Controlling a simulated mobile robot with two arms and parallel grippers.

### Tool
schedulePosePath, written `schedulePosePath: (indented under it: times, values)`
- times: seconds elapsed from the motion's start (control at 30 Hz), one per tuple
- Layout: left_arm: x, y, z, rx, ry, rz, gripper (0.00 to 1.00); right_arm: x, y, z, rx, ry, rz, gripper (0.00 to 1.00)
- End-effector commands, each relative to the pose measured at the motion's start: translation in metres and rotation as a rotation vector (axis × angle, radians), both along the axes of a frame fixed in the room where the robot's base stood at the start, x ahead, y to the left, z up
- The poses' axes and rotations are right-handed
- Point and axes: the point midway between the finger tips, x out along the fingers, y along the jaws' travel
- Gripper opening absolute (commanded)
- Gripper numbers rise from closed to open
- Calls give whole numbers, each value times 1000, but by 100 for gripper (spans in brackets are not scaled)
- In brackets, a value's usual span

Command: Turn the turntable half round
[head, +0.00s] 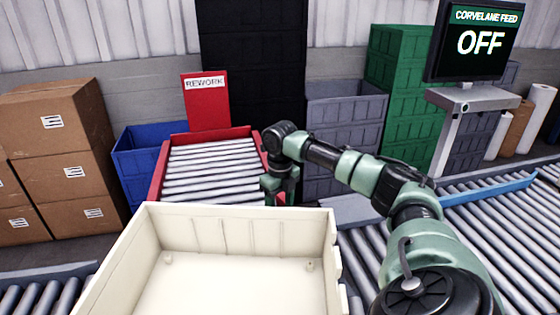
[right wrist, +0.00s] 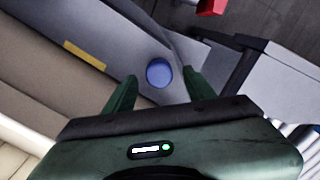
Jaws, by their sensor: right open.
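My right gripper (head: 280,190) points down just beyond the far right corner of a cream tote (head: 235,235). In the right wrist view its two green fingers (right wrist: 160,78) are apart, with a round blue knob (right wrist: 159,72) showing between them. The knob sits on a grey plate (right wrist: 55,38) with a yellow mark (right wrist: 85,55). This plate seems to be part of the turntable, beside the tote. I cannot tell whether the fingers reach down to the knob's height. The tote hides most of the turntable in the head view. My left gripper is not in view.
A red-framed roller lane (head: 215,165) with a REWORK sign (head: 205,100) lies beyond the tote. Roller conveyors run at the right (head: 515,220) and lower left (head: 45,290). Cardboard boxes (head: 55,150) stand at left. A screen (head: 480,40) reads CORVELANE FEED OFF.

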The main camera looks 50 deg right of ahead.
Motion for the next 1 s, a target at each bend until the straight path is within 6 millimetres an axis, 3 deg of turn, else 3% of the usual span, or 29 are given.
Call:
schedulePosePath:
  times: [0.1,0.3,0.63,0.67,0.83,1.0]
  values:
    - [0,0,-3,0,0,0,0,1,0,22,-1,-5,1,55]
    - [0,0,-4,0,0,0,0,1,0,47,0,-3,0,55]
    - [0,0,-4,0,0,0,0,0,-1,53,-1,-1,0,55]
    - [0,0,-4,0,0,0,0,0,-1,53,-1,-1,0,50]
    - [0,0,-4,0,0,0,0,0,-1,52,-1,-1,0,2]
    - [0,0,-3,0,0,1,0,0,-1,53,0,-1,-1,0]
